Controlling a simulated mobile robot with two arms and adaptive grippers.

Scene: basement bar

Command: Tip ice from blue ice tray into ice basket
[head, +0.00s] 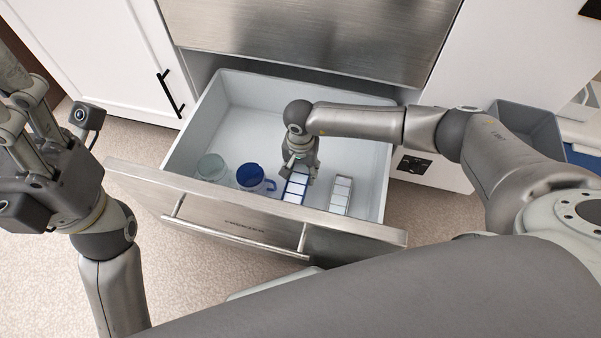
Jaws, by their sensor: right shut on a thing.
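A blue ice tray (295,189) with white cells lies on the floor of the open drawer, near its front wall. My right gripper (297,172) reaches down into the drawer and is shut on the far end of the blue tray; its fingertips are partly hidden. My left gripper (22,112) is raised at the far left, away from the drawer, and its finger opening is unclear. I cannot tell for sure which container is the ice basket; a grey open bin (527,128) stands at the right, partly behind my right arm.
The open drawer (255,222) has a steel front. Inside, a pale tray (341,196) lies right of the blue one, with a blue mug (250,176) and a clear glass (210,167) to the left. A pale container edge (270,284) shows below the drawer front.

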